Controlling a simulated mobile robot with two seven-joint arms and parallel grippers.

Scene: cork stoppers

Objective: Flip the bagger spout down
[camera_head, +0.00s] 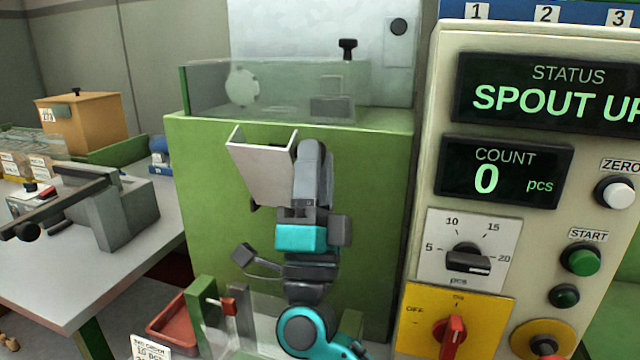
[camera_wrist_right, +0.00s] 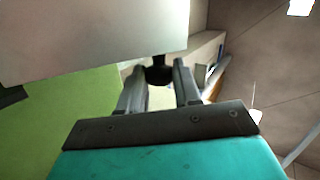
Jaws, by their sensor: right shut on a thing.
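The bagger spout (camera_head: 262,174) is a pale grey metal chute with raised side walls on the front of the green machine. It is tilted up, and the status display (camera_head: 555,92) reads "SPOUT UP". My right gripper (camera_head: 311,165) is at the spout's right side. In the right wrist view, the fingers of my right gripper (camera_wrist_right: 159,82) are closed around a dark round knob (camera_wrist_right: 159,72) beside the spout plate (camera_wrist_right: 90,35). In the head view the gripper hides the knob. My left gripper is in neither view.
The control panel (camera_head: 421,250) stands close on the right, with dials and buttons. A clear guard (camera_head: 290,90) tops the green machine (camera_head: 215,215). A red tray (camera_head: 172,326) and a green post with a red clamp are below. A grey table (camera_head: 50,285) with a sealer-like device is left.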

